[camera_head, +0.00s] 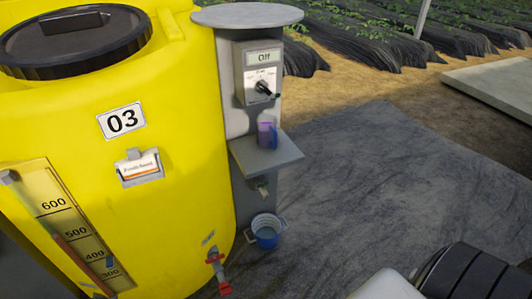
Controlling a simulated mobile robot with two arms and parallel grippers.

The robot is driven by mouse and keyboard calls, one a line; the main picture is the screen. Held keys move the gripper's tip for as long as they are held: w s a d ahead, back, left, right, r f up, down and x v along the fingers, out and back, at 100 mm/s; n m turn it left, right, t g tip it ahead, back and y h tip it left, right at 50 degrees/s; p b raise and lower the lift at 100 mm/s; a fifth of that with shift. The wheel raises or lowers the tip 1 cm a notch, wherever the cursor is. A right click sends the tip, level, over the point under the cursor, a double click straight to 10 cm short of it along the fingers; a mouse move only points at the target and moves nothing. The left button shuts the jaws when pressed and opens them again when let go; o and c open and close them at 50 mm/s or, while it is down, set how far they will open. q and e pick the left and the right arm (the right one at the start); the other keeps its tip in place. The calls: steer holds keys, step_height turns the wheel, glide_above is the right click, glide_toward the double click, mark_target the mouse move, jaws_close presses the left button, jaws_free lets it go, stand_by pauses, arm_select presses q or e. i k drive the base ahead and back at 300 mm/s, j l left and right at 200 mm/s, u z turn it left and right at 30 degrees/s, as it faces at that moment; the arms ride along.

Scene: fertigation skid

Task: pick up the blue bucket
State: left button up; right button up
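The blue bucket (267,238) stands upright on the grey ground. It is at the right foot of the yellow tank, below a small tap (262,188) under the grey shelf. A light handle shows at its rim. Neither of my grippers is in view. White and black parts at the bottom right look like part of my own body.
The large yellow tank (180,75) fills the left. A red-handled valve (219,275) sticks out low, left of the bucket.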

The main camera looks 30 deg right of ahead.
mark_target(266, 228)
steer(key=z, duration=1.1)
steer(key=i+j+u, duration=0.25)
steer(key=i+u, duration=0.25)
